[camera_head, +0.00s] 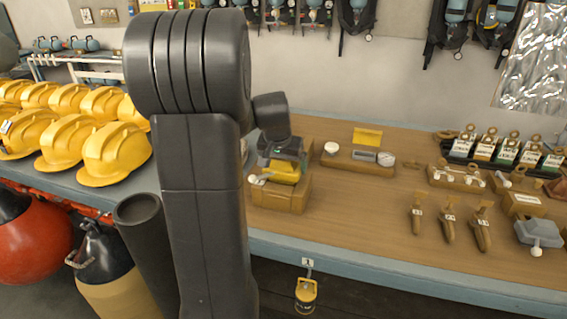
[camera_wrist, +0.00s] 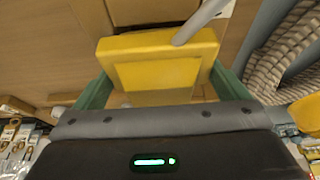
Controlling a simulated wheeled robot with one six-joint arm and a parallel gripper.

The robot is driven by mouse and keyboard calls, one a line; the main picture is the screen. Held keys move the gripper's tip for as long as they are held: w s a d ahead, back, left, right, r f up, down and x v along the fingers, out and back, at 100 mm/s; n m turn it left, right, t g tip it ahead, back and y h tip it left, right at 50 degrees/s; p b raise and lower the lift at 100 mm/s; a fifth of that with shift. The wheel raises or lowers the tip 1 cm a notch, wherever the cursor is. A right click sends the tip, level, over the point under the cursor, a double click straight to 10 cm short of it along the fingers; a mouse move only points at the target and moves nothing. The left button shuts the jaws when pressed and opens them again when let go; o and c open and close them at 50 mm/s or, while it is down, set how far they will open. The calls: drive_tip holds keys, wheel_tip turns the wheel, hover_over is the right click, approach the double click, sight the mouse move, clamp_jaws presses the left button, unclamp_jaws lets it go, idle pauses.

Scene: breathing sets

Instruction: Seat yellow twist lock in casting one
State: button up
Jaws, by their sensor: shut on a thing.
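The yellow twist lock (camera_wrist: 160,68) is a yellow block with a grey lever, held between the green finger pads of my gripper (camera_wrist: 160,95) in the wrist view. In the head view my gripper (camera_head: 282,157) points down over a brown block-shaped casting (camera_head: 280,197) near the table's front left, and the yellow lock (camera_head: 284,172) shows just above or partly inside it. The lever's pale knob sticks out to the left. I cannot tell how deep the lock sits. No number is readable on this casting. My arm hides the area to its left.
The wooden bench top (camera_head: 350,220) is clear in front of a tray with a gauge (camera_head: 358,160). Several brown tapered pieces (camera_head: 447,226) and a grey lock (camera_head: 540,235) lie right. Yellow helmets (camera_head: 112,152) stand left. A yellow item (camera_head: 306,290) hangs below tag 1 (camera_head: 307,263).

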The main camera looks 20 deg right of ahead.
drive_tip(key=shift+f+b, duration=0.7)
drive_tip(key=shift+f, duration=0.2)
drive_tip(key=o, duration=1.1)
drive_tip(key=shift+c, duration=0.2)
drive_tip(key=shift+r, duration=0.1)
drive_tip(key=v, duration=1.3)
drive_tip(key=shift+a+r+b, duration=0.15)
drive_tip(key=shift+r+b, duration=0.15)
drive_tip(key=shift+r, duration=0.05)
drive_tip(key=shift+s, duration=0.1)
drive_tip(key=x, duration=1.4)
drive_tip(key=shift+f+p, duration=0.1)
drive_tip(key=shift+p, duration=0.25)
drive_tip(key=shift+s+r, duration=0.1)
drive_tip(key=shift+r, duration=0.35)
drive_tip(key=shift+r+p, duration=0.1)
drive_tip(key=shift+p, duration=0.2)
